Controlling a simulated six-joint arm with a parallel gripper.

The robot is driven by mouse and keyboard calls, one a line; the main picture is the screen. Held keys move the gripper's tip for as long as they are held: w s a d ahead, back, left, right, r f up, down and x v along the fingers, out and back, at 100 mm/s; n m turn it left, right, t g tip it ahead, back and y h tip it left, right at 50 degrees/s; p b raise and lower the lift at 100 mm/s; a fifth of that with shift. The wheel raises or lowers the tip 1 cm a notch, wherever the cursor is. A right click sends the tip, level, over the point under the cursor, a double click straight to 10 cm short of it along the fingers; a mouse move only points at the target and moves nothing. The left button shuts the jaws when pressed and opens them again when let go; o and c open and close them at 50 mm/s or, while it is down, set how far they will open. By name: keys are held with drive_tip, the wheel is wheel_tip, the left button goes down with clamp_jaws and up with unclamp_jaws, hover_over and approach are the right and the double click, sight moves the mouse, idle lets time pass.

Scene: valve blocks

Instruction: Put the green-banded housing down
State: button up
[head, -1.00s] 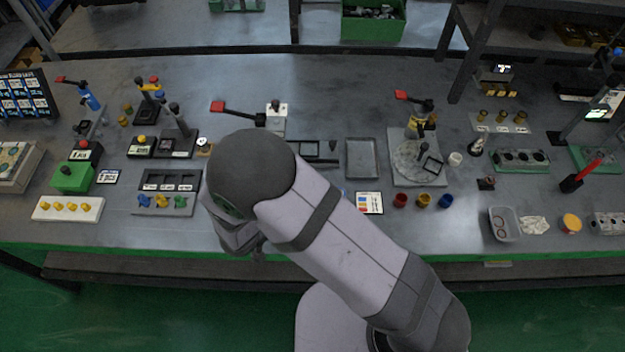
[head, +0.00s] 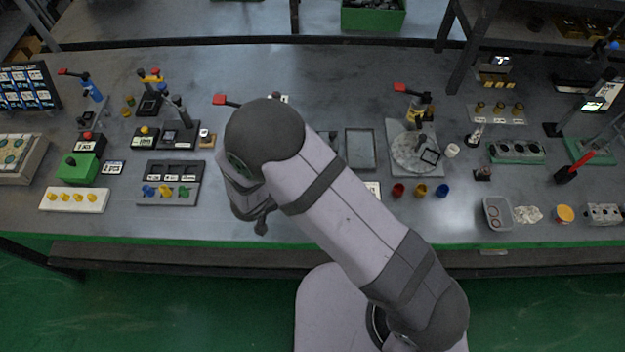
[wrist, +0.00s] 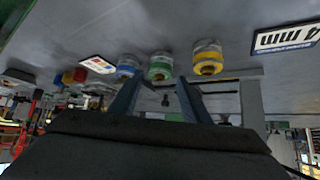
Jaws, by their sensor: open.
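The green-banded housing (wrist: 160,68) shows in the wrist view as a short pale cylinder with a green ring, against the grey bench surface. The blue-banded housing (wrist: 128,66) and yellow-banded housing (wrist: 207,58) are on either side of it. My gripper (wrist: 160,84) is open, its two dark fingers spread. The green-banded housing appears in the gap between and just beyond the fingertips, and the jaws are not closed on it. I cannot tell how far it is from them. In the head view my arm hides the housings and the fingers.
A card marked in mm (wrist: 285,38) and a smaller card (wrist: 98,65) lie near the housings. In the head view, a grey rack with coloured valves (head: 168,183) is left of my arm; an empty grey tray (head: 360,150) is right of it. The front bench strip is mostly clear.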

drive_tip(key=shift+p+x, duration=0.4)
drive_tip(key=shift+x, duration=1.4)
drive_tip(key=c, duration=1)
drive_tip(key=shift+r, duration=0.1)
drive_tip(key=shift+r+b, duration=0.45)
drive_tip(key=shift+r, duration=4.45)
